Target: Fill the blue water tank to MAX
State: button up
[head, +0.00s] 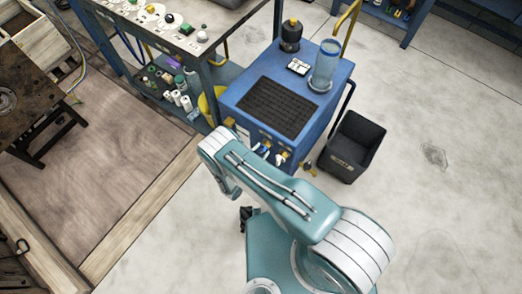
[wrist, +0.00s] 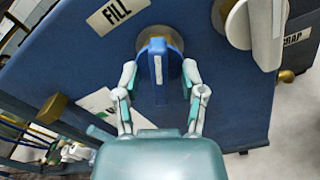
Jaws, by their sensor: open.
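A clear blue cylindrical tank (head: 326,66) stands upright on the back right of a blue machine (head: 232,99) in the head view. Its water level and any MAX mark are too small to read. In the wrist view a blue lever handle (wrist: 158,68) points downward on the machine's front, under a white FILL label (wrist: 117,13). My gripper (wrist: 160,74) is open, with one finger on each side of the blue handle. I cannot tell whether either finger touches it. In the head view my arm hides part of the machine's front, and the gripper is not clear there.
A black bin (head: 352,146) stands right of the machine. A workbench (head: 170,30) is at left. The right floor is clear.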

grip_shut()
jog(key=n, duration=0.5)
jog(key=shift+n, duration=0.3)
grip_release()
jog(key=shift+s, duration=0.1)
